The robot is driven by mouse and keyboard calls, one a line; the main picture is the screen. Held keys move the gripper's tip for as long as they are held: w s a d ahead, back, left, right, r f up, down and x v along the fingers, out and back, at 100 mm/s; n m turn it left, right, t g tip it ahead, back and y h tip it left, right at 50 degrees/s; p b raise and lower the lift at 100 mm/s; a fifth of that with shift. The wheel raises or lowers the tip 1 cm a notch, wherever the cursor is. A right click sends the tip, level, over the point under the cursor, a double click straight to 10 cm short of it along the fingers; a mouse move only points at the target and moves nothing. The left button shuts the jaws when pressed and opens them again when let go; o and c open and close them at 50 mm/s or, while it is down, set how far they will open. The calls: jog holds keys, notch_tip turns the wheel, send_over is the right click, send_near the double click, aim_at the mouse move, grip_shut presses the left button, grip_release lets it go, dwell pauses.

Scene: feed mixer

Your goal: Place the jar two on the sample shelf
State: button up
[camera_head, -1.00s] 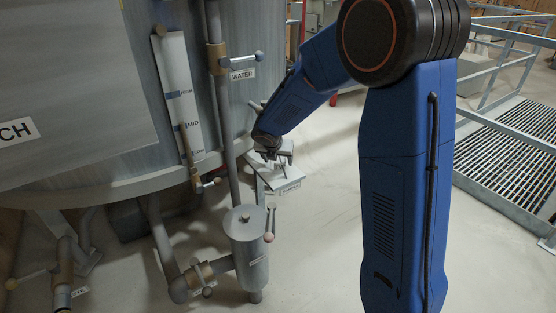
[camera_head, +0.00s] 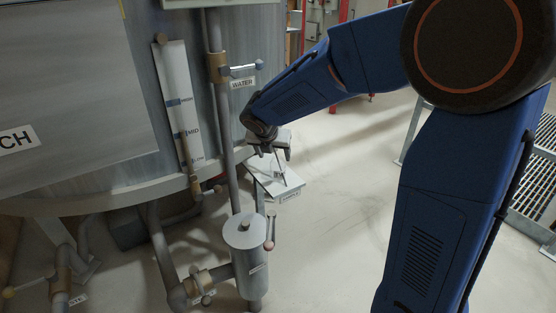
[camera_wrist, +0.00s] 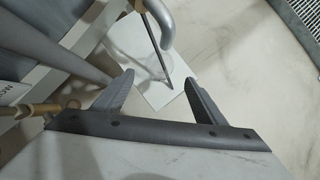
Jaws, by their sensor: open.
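The sample shelf (camera_head: 287,187) is a small white plate low beside the tank, with a label on its front edge. It also shows in the wrist view (camera_wrist: 130,50), beyond my fingers. My gripper (camera_head: 270,153) is over the back part of the shelf in the head view. In the wrist view my gripper (camera_wrist: 158,77) has its two dark fingers spread apart, with nothing between them. I cannot make out jar two in either view. A thin dark rod and a curved grey pipe (camera_wrist: 164,30) stand over the shelf.
The big grey tank (camera_head: 60,100) fills the left. A vertical pipe with the WATER valve (camera_head: 218,68) is close left of my gripper. A grey cylinder (camera_head: 244,232) with a lid stands in front of the shelf. Floor to the shelf's right is clear; a grating (camera_head: 535,190) lies farther right.

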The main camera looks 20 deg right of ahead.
jog(key=s+d+r+m+g, duration=0.1)
jog(key=s+d+r+m, duration=0.2)
jog(key=s+d+m, duration=0.35)
jog(key=s+d+r+m, duration=0.3)
jog(key=s+m, duration=0.5)
jog(key=s, duration=0.3)
jog(key=s+f+m+y, duration=0.1)
jog(key=s+m+y, duration=0.2)
jog(key=s+m, duration=1.3)
jog(key=s, duration=0.4)
jog(key=shift+s+d+f, duration=0.15)
jog(key=shift+d, duration=0.05)
